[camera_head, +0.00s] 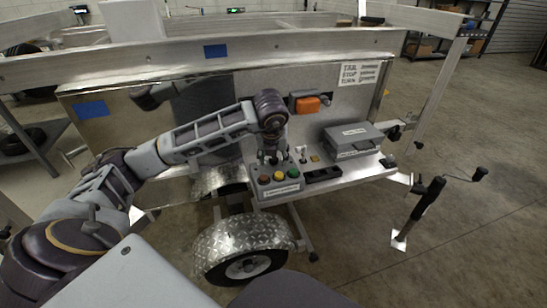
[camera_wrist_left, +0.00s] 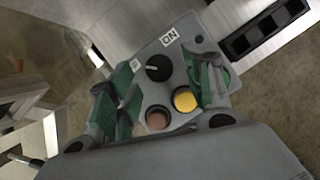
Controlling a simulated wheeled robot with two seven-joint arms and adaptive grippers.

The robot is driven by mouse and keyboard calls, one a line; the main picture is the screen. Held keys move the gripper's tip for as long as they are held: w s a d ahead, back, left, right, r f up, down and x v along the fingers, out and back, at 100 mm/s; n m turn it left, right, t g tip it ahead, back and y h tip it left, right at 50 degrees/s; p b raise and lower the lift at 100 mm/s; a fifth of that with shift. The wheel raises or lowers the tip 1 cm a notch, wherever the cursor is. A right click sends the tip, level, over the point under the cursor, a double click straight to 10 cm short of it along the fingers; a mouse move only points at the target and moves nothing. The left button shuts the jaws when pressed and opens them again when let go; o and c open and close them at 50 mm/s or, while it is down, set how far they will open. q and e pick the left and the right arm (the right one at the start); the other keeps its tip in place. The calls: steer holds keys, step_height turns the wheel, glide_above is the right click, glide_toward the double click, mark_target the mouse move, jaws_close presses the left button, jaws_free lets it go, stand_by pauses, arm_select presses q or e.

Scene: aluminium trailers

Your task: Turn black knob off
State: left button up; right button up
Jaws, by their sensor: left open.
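The black knob (camera_wrist_left: 158,68) is round with a white pointer line, on a grey control box (camera_wrist_left: 182,42). An "ON" label (camera_wrist_left: 169,38) sits above it, and a smaller label I cannot read is at its left. The pointer slants toward the left side. My left gripper (camera_wrist_left: 164,72) is open, with green-padded fingers on both sides of the knob; I cannot tell if they touch it. In the head view my left gripper (camera_head: 271,150) reaches down over the back of the control box (camera_head: 277,190) and hides the knob. My right gripper is not in view.
The box also carries red (camera_head: 264,180), yellow (camera_head: 279,176) and green (camera_head: 293,173) buttons. To the right are a black slotted strip (camera_head: 322,174) and a grey lidded box (camera_head: 352,139). An orange-fronted unit (camera_head: 307,104) is on the panel behind. A trailer wheel (camera_head: 245,266) stands below.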

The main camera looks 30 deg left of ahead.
arm_select(q)
steer(key=v, duration=1)
steer(key=shift+s+r, duration=0.15)
steer(key=shift+r, duration=0.2)
steer(key=shift+r, duration=0.15)
